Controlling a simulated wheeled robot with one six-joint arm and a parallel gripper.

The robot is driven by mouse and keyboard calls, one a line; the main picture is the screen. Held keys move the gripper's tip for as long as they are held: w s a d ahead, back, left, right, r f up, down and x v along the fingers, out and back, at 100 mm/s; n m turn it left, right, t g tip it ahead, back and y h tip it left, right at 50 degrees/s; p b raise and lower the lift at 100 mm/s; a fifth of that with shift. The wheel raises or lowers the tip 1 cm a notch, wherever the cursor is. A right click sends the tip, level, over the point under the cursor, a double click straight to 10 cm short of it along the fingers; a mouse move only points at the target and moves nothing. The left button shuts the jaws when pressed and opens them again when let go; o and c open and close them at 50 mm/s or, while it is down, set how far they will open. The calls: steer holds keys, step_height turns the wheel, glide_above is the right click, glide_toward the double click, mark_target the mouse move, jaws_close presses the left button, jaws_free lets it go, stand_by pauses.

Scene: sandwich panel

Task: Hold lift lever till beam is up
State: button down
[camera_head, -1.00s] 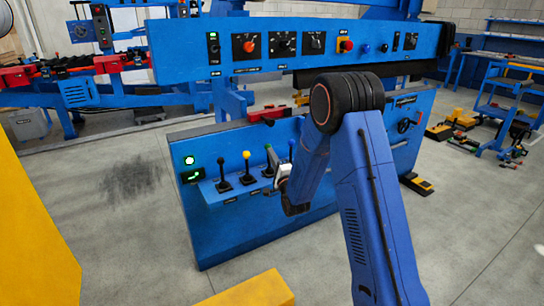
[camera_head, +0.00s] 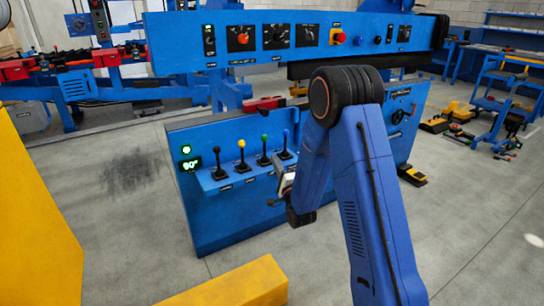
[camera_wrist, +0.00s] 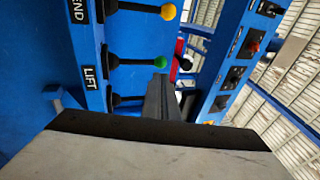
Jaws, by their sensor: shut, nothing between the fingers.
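The lever with the green knob (camera_head: 264,138) stands on the blue panel's ledge, in a row with the black, yellow and blue knobs. The long blue beam with switches (camera_head: 215,62) spans above the panel; I cannot tell whether this is the task's beam.
The black-knob (camera_head: 217,150), yellow-knob (camera_head: 241,143) and blue-knob (camera_head: 285,132) levers stand close by. A green-lit display (camera_head: 189,165), seemingly reading 90°, is left of them. A yellow block (camera_head: 235,285) lies in front.

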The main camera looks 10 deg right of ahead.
steer(key=shift+v, duration=1.3)
steer(key=shift+r, duration=0.15)
steer(key=s+d+r+n+g+h, duration=0.3)
steer(key=s+d+r+n+g, duration=0.2)
steer(key=s+r+n+g, duration=0.45)
steer(key=s+d+n+g, duration=0.1)
steer(key=s+n+g, duration=0.2)
steer(key=s, duration=1.7)
steer(key=s+d+n+g, duration=0.2)
steer(key=s+n+g, duration=0.2)
steer(key=s, duration=1.6)
steer(key=shift+r, duration=0.25)
